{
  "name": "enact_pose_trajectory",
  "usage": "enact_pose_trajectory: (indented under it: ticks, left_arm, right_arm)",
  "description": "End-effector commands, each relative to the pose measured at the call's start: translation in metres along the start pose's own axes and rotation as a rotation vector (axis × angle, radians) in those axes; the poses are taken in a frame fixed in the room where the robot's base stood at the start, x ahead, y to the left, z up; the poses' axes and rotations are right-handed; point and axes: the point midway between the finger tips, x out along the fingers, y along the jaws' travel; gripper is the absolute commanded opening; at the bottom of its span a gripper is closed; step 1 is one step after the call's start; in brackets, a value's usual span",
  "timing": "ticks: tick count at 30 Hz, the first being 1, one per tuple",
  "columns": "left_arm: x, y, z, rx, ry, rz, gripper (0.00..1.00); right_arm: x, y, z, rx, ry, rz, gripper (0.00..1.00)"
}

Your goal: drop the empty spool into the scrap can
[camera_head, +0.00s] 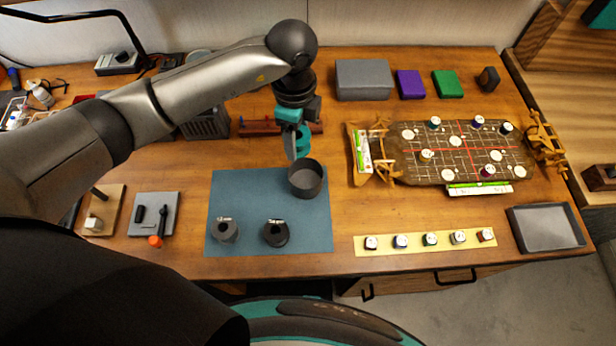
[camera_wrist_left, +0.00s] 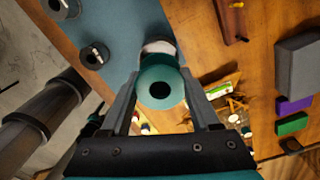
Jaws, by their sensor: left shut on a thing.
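My left gripper (camera_head: 295,145) is shut on a teal spool (camera_head: 304,138). In the left wrist view the spool (camera_wrist_left: 160,82) sits between the two fingers, its dark centre hole facing the camera. The scrap can (camera_head: 306,179) is a dark grey, open round cup at the upper right of the blue mat. In the head view the spool is just above and behind the can's far rim. In the left wrist view the spool covers most of the can (camera_wrist_left: 158,47). My right gripper is not in view.
A grey spool (camera_head: 225,230) and a black spool (camera_head: 275,233) stand on the blue mat (camera_head: 240,190). A dark basket (camera_head: 206,124) is left of the gripper. A brown board with game pieces (camera_head: 455,150) is at right. A yellow strip (camera_head: 400,247) holds several small jars.

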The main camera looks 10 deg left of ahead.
Motion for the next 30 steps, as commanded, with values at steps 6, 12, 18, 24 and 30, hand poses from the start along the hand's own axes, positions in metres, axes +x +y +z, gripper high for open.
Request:
enact_pose_trajectory:
  ticks: [6,12,18,24,30]
  left_arm:
    - [0.026,0.0,0.0,0.001,0.0,0.001,0.1]
    - [0.046,0.0,0.0,0.001,-0.001,0.001,0.1]
    - [0.052,0.0,0.0,0.001,-0.001,0.001,0.1]
    - [0.051,0.0,0.0,0.001,-0.001,0.001,0.1]
    - [0.051,0.0,0.0,0.001,-0.001,0.001,0.83]
  right_arm:
    - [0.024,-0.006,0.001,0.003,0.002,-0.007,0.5]
    - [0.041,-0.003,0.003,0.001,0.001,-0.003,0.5]
    - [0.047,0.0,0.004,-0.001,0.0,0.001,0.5]
    - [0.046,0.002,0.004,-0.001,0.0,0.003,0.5]
    - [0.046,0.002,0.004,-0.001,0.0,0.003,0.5]
